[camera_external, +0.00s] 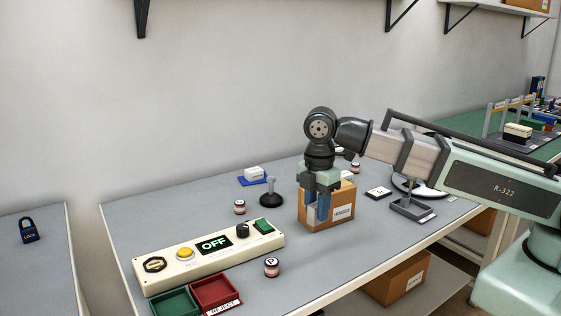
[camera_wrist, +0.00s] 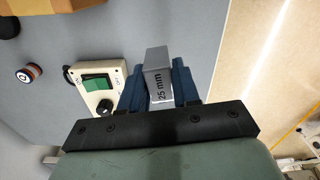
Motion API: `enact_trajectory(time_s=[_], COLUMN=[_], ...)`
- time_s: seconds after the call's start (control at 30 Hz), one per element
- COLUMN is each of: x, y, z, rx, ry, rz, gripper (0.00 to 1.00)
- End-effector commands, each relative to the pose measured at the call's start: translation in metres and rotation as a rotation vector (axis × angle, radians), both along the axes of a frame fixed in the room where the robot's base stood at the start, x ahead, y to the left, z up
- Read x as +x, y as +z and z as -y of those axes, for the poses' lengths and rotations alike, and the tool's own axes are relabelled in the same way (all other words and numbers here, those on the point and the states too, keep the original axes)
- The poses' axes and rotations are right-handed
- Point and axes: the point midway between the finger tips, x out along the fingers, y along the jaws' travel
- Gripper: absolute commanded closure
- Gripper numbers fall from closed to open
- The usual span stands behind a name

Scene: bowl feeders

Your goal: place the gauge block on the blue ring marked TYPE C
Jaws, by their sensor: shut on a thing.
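The gauge block (camera_wrist: 158,76) is a grey block marked "25 mm", seen in the wrist view between my two dark blue fingers. My gripper (camera_wrist: 158,88) is shut on it. In the external view my gripper (camera_external: 318,212) points down over the bench, in front of a cardboard box. The block is hard to make out there between the fingers. I cannot make out a blue ring marked TYPE C in either view. A blue flat piece (camera_external: 246,181) with a white box on it lies farther back, but its marking is unreadable.
A control panel (camera_external: 200,258) reading OFF lies left of my gripper, with green (camera_external: 174,304) and red (camera_external: 216,292) trays before it. The cardboard box (camera_external: 343,205) stands close behind my fingers. Small jars (camera_external: 272,267) and a black-based stand (camera_external: 271,194) are nearby.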

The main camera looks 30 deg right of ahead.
Motion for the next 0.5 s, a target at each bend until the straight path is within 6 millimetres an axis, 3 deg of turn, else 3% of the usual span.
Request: enact_trajectory(time_s=[0.5], x=[0.001], y=[0.083], z=[-0.001], rx=[0.001], ry=[0.0], rz=[0.002], gripper=[1.0])
